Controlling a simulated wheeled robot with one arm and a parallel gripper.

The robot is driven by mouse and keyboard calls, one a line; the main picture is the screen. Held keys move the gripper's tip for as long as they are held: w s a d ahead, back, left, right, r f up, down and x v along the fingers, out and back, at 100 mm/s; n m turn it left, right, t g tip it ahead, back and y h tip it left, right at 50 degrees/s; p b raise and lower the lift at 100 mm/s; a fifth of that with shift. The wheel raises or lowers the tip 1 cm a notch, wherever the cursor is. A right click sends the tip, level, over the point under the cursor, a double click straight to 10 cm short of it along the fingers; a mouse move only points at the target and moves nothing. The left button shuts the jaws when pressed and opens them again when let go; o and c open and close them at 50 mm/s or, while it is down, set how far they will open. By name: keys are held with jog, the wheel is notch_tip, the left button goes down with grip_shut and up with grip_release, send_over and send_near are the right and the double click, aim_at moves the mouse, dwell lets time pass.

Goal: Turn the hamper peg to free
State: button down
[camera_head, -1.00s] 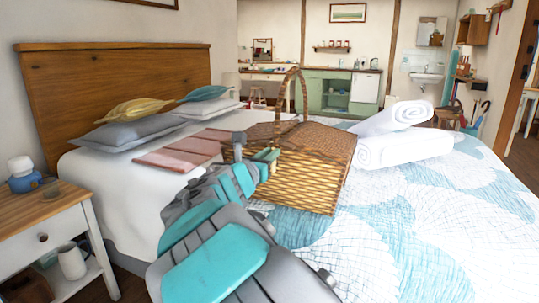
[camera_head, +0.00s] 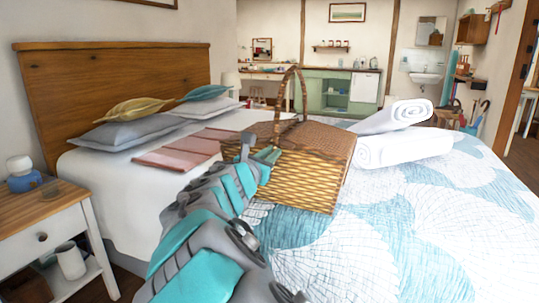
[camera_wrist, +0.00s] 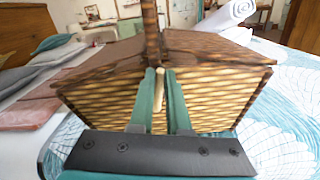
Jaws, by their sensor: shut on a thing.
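The hamper (camera_head: 305,175) is a wicker basket with a brown lid and a tall arched handle, standing on the bed. It fills the middle of the wrist view (camera_wrist: 215,95). A pale wooden peg (camera_wrist: 159,87) stands roughly upright at the front of the hamper, just below the handle's base. My gripper (camera_wrist: 160,75) has its two green fingers on either side of the peg, shut on it. In the head view my gripper (camera_head: 268,153) is at the hamper's left front side, and the peg is hidden there.
Rolled white towels (camera_head: 400,148) lie on the bed right of the hamper. Folded pink cloths (camera_head: 180,148) and pillows (camera_head: 135,130) lie to the left. A nightstand (camera_head: 45,220) stands at the left edge. The patterned bedspread (camera_head: 400,230) in front is clear.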

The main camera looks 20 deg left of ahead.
jog(key=m+b, duration=0.2)
jog(key=d+f+m+b, duration=0.1)
jog(key=m, duration=0.1)
jog(key=m+b, duration=0.2)
jog(key=m, duration=0.1)
jog(key=shift+d+f+b, duration=0.15)
jog(key=shift+d+b, duration=0.1)
jog(key=shift+b, duration=0.05)
jog(key=m+b, duration=0.2)
jog(key=f+m+b, duration=0.1)
jog(key=m+b, duration=0.1)
jog(key=shift+d+m, duration=0.2)
jog(key=shift+m, duration=0.2)
jog(key=m+b, duration=0.2)
jog(key=b, duration=0.1)
jog(key=shift+d+f+m, duration=0.1)
jog(key=shift+f+m, duration=0.15)
jog(key=shift+m, duration=0.05)
jog(key=shift+m+b, duration=0.5)
jog(key=c, duration=0.9)
grip_release()
jog(key=shift+r, duration=0.1)
jog(key=shift+s, duration=0.15)
